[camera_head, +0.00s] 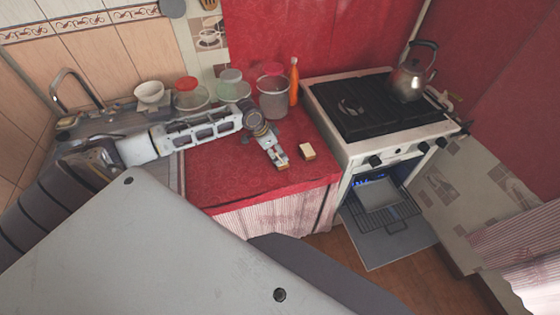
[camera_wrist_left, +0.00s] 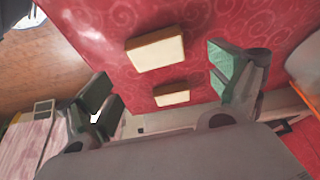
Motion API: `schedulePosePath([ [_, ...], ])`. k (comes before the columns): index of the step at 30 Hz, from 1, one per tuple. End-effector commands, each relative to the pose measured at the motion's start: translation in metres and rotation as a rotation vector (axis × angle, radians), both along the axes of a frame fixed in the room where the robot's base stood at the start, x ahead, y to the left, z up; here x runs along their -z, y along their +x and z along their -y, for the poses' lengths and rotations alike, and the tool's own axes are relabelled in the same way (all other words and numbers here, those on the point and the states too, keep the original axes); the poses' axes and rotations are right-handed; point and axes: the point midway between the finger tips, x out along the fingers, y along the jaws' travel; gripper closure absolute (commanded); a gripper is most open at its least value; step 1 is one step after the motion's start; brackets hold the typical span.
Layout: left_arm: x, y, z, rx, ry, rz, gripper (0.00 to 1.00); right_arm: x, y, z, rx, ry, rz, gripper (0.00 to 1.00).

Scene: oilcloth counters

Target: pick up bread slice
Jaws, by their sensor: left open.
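A bread slice (camera_head: 307,151), pale with a brown crust edge, lies on the red oilcloth counter near its right end, by the stove. The left wrist view shows two such pieces, a larger-looking one (camera_wrist_left: 155,50) and a smaller-looking one (camera_wrist_left: 171,95). I cannot tell for sure which is the slice seen from the head. My left gripper (camera_head: 277,157) reaches over the counter just left of the slice. In the wrist view the left gripper (camera_wrist_left: 160,84) is open and empty, its fingers apart on either side of the smaller piece. My right gripper is out of view.
The red counter (camera_head: 225,175) is mostly clear in front. Behind my arm stand a clear container (camera_head: 273,97), an orange bottle (camera_head: 294,82), lidded bowls (camera_head: 190,95) and a white bowl (camera_head: 149,92). The stove (camera_head: 370,115) holds a kettle (camera_head: 409,75); its oven door (camera_head: 390,235) hangs open.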

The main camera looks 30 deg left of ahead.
Motion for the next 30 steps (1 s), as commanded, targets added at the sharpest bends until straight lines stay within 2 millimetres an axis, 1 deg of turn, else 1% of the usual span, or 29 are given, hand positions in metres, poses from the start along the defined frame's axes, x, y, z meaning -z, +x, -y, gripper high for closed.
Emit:
schedulePosePath([
  [9,0.0,0.0,0.0,0.0,-0.001,0.001,0.08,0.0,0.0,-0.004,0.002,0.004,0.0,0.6],
  [13,0.005,0.0,0.001,0.0,-0.001,-0.001,0.08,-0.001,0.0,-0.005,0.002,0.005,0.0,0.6],
  [17,0.015,0.001,0.002,0.001,-0.002,0.0,0.08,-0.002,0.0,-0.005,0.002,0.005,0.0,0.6],
  [21,0.032,0.002,0.004,0.0,-0.002,-0.001,0.08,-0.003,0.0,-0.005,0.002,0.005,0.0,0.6],
  [24,0.04,0.006,0.006,-0.001,-0.002,0.001,0.08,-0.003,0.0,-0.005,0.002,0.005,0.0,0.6],
  [30,0.051,0.009,0.008,0.002,0.0,0.001,0.08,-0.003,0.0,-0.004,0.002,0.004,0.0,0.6],
])
